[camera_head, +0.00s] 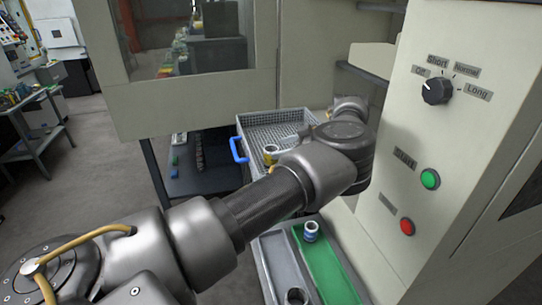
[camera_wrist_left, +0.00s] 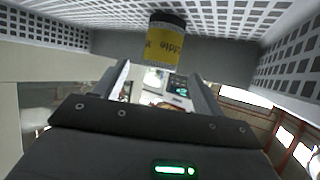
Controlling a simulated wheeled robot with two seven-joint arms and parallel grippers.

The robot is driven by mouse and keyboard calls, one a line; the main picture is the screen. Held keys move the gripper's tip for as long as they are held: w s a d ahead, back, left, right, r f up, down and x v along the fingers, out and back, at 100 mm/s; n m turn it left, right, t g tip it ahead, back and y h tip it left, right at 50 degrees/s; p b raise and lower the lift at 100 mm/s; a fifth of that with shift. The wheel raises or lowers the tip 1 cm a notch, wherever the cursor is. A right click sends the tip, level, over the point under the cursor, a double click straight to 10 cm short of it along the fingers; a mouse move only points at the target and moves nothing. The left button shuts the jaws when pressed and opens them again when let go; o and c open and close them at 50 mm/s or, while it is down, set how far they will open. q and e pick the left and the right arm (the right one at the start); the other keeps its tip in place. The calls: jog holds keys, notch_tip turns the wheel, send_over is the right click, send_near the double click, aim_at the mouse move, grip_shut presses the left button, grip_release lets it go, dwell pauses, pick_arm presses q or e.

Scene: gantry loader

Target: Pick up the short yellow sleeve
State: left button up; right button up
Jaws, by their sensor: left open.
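A yellow sleeve (camera_head: 270,155) with a dark end stands in the wire mesh basket (camera_head: 243,139). In the left wrist view the yellow sleeve (camera_wrist_left: 164,45) shows large at top centre, with dark lettering on its yellow band. My left gripper (camera_wrist_left: 160,78) is open, its two fingers apart to either side below the sleeve in that picture. The sleeve lies ahead of the gap, and I see no finger closed on it. In the head view my left arm crosses the middle and hides most of the gripper. My right gripper is not in view.
The basket has a blue handle (camera_head: 238,150) and mesh walls close to the gripper. A blue and white sleeve (camera_head: 311,231) stands in a green tray (camera_head: 325,270). A grey tray (camera_head: 270,248) is beside it. The control panel (camera_head: 445,150) stands close on the right.

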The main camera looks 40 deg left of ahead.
aim_at(274, 149)
pick_arm(q)
jog(key=shift+f, duration=0.1)
jog(key=shift+s+a+f+p, duration=0.1)
jog(key=shift+s+a+p, duration=0.05)
jog(key=shift+a+p, duration=0.2)
jog(key=p+x, duration=0.1)
jog(key=x, duration=0.2)
jog(key=shift+s+a+p, duration=0.1)
jog(key=shift+a+p, duration=0.1)
jog(key=shift+p, duration=0.2)
jog(key=shift+s+a+f, duration=0.1)
jog(key=shift+a+f, duration=0.2)
jog(key=shift+a, duration=0.05)
jog(key=shift+d, duration=0.1)
jog(key=shift+c, duration=1.3)
jog(key=c, duration=1)
